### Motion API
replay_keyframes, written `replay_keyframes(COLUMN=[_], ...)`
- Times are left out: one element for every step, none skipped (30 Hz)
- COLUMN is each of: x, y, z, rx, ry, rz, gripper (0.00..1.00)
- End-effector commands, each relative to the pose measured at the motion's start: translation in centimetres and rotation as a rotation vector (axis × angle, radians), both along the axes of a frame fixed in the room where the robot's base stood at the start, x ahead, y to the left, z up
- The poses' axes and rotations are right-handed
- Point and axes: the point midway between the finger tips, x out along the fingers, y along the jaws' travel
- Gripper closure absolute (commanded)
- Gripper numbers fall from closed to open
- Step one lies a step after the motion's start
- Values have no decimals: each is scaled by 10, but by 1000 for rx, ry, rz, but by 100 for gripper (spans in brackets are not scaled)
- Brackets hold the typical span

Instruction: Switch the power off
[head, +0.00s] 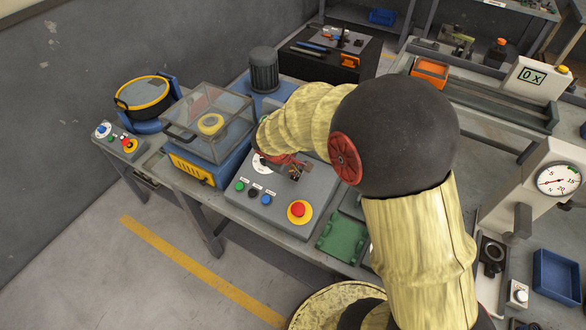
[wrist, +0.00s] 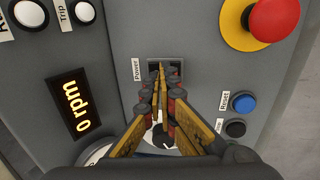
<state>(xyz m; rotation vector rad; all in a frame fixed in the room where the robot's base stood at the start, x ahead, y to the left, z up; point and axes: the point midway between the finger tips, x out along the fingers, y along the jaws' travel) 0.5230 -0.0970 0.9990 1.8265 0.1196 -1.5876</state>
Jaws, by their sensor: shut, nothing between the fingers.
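The grey control box (head: 270,212) stands on the bench in the head view. In the wrist view its dark power switch (wrist: 177,67), labelled "Power", sits in a rectangular opening. My gripper (wrist: 160,70) is shut and empty, with its fingertips right over the switch and covering its middle. Whether the tips touch it, and which way the rocker is set, I cannot tell. In the head view my gripper (head: 294,170) is low over the back of the box, partly hidden by my arm.
A red emergency stop (wrist: 272,18) on a yellow disc, a blue reset button (wrist: 243,102) and a black button (wrist: 235,129) are close to the fingers. A machine with a clear cover (head: 210,117) stands left of the box. A green plate (head: 343,238) lies to the right.

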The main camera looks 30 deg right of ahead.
Motion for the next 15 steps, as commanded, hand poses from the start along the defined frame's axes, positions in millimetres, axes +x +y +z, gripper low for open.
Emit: replay_keyframes(x=[0,0,0,0,0,0,0,0,0,0,0,0,1,1,1], y=[0,0,0,0,0,0,0,0,-1,-2,-2,-2,-3,-3,-4], z=[0,0,0,0,0,0,1,1,1,1,2,2,1,1,1], rx=[0,0,0,0,0,1,4,7,12,16,22,32,40,46,56], ry=[0,0,0,0,0,2,4,6,11,16,21,28,32,37,43], rz=[0,0,0,0,0,0,0,-2,-3,-2,-1,-3,-1,-1,-4], gripper=[100,100,100,100,100,100,100,100,100,100,100,100,100,100,100])
